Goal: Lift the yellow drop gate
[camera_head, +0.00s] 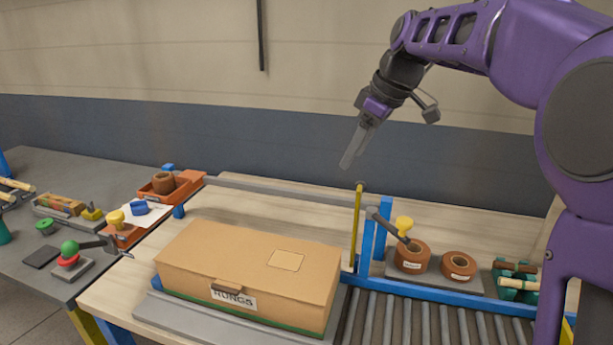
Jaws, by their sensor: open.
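The yellow drop gate (357,228) stands upright beside a blue post frame (375,243), at the right end of the cardboard box and at the edge of the rollers. A dark, thin top piece shows at its upper end. My gripper (349,161) is in the air above the gate and slightly left of it in the picture, pointing down and left. It appears empty, with its fingers seen nearly edge-on. It is apart from the gate.
A box labelled RUNGS (245,265) sits left of the gate. A grey lever (391,226) juts beside the blue posts. A grey side table (40,170) with several items is left.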

